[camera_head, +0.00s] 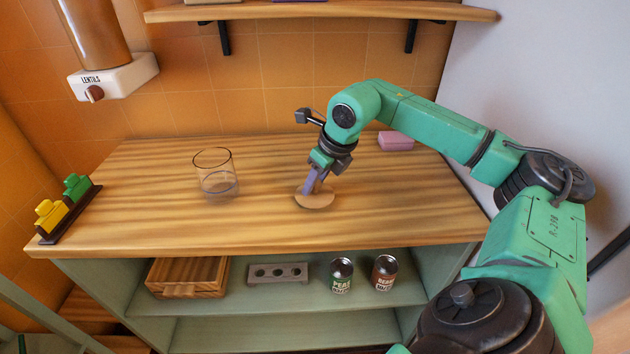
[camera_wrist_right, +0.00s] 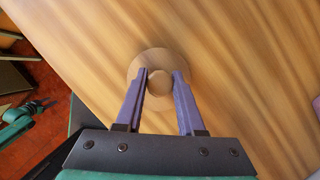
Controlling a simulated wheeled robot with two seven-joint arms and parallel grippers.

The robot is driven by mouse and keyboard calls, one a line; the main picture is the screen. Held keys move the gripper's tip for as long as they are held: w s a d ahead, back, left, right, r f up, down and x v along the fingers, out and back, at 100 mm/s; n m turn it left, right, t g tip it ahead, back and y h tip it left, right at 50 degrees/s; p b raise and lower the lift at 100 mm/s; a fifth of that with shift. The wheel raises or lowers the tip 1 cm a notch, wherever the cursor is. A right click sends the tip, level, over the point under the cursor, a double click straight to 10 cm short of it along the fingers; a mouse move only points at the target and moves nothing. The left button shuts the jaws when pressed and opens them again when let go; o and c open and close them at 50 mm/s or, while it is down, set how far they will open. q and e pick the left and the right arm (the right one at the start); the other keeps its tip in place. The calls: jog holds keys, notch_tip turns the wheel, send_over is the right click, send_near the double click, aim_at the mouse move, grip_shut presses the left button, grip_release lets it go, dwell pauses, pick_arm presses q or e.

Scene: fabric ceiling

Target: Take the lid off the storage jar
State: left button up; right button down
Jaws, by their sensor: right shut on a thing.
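The storage jar (camera_head: 216,180) is a clear glass cylinder standing upright on the wooden counter, left of centre. Its top is open, with no lid on it. The round wooden lid (camera_head: 314,199) is at the counter surface to the right of the jar, apart from it. My right gripper (camera_head: 311,187) points down at the lid, its purple fingers shut on the lid's knob. In the right wrist view the knob (camera_wrist_right: 159,82) sits between the fingertips, with the lid's disc (camera_wrist_right: 146,62) around it. Whether the lid touches the wood is unclear. My left gripper does not show.
A pink block (camera_head: 396,141) lies at the back right of the counter (camera_head: 270,225). A rack with yellow and green pieces (camera_head: 70,215) stands at the left edge. A lentils dispenser (camera_head: 115,77) hangs above left. Cans and a wooden box (camera_head: 187,277) sit on the shelf below.

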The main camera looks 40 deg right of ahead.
jog(key=shift+f+b, duration=0.55)
jog(key=shift+f, duration=0.05)
grip_release()
jog(key=shift+r+p, duration=3.15)
jog(key=shift+r, duration=0.45)
jog(key=shift+f, duration=0.1)
jog(key=shift+s, duration=0.1)
